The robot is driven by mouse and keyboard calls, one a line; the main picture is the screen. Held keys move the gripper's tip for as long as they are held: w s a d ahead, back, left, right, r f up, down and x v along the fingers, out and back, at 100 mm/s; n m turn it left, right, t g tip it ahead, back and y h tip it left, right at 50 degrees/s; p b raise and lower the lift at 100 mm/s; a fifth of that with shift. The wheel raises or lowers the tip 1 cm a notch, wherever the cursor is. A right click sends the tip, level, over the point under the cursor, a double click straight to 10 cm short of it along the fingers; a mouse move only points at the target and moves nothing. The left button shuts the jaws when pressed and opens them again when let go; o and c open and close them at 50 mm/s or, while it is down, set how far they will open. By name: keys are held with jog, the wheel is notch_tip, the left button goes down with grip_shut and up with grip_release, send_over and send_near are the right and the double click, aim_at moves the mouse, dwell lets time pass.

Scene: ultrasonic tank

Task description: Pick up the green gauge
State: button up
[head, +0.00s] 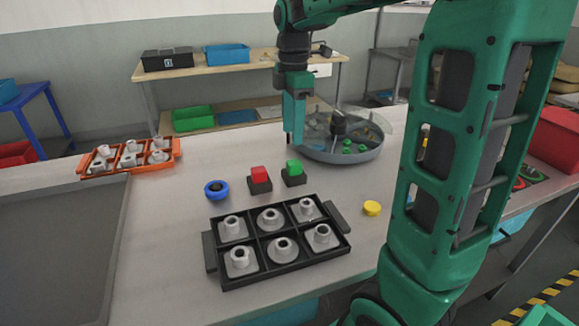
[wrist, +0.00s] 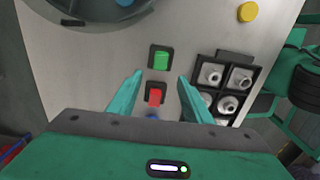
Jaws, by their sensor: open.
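The green gauge (head: 294,166) is a small green block standing upright in a dark square base on the table, just right of a similar red block. In the wrist view the green gauge (wrist: 161,61) shows just beyond the fingertips, roughly centred between them. My gripper (head: 294,140) hangs above and behind the blocks in the head view, fingers pointing down. In the wrist view my gripper (wrist: 160,78) is open, with nothing held between its fingers.
The red block (head: 260,174) in its dark base is close beside the green one. A blue ring (head: 216,190), a black tray (head: 222,280) of grey parts and a yellow disc (head: 371,208) lie nearer. A round grey tank (head: 345,157) stands behind right.

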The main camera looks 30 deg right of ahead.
aim_at(294, 161)
jog(key=f, duration=0.9)
jog(key=shift+d+f, duration=0.2)
jog(key=shift+d, duration=0.1)
grip_shut()
jog(key=shift+r, duration=0.1)
